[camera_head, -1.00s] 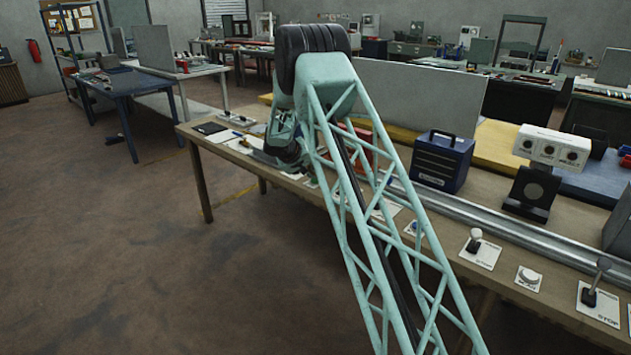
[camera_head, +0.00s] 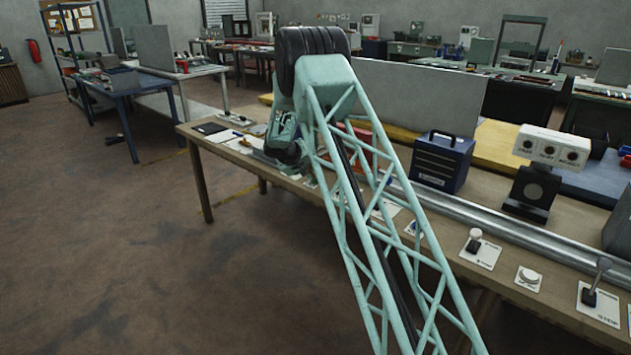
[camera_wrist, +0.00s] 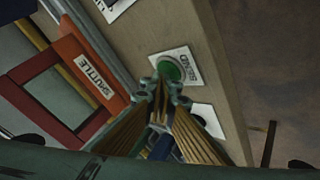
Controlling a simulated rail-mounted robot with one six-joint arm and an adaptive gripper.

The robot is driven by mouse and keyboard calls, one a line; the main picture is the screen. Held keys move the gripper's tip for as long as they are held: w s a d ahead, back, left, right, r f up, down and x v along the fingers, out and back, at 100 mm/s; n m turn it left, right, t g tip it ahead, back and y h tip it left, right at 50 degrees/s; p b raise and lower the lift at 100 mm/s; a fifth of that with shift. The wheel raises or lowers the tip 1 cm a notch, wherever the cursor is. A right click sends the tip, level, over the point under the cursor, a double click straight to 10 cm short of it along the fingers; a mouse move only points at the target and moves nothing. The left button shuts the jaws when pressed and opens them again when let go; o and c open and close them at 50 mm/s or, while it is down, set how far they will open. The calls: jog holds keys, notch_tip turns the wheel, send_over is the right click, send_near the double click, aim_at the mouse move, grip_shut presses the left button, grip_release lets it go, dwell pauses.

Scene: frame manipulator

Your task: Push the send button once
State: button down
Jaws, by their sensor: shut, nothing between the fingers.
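The send button is a round green button (camera_wrist: 169,70) on a white plate (camera_wrist: 188,60) lettered "SEND", seen in the wrist view on the bench top. My gripper (camera_wrist: 165,86) is shut and empty. Its fingertips appear at the near edge of the green button and cover part of it. I cannot tell whether they touch it or hang above it. In the head view my arm hides the gripper and the send button.
An orange part marked "SHUTTLE" (camera_wrist: 90,75) and a red frame (camera_wrist: 38,95) lie left of the button in the wrist view. In the head view, the bench carries a blue box (camera_head: 442,162), a metal rail (camera_head: 500,225), a white button (camera_head: 528,277) and levers (camera_head: 595,285).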

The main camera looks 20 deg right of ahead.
jog(key=shift+r, duration=0.1)
dwell(0.6)
jog(key=shift+r, duration=0.65)
jog(key=shift+r, duration=0.15)
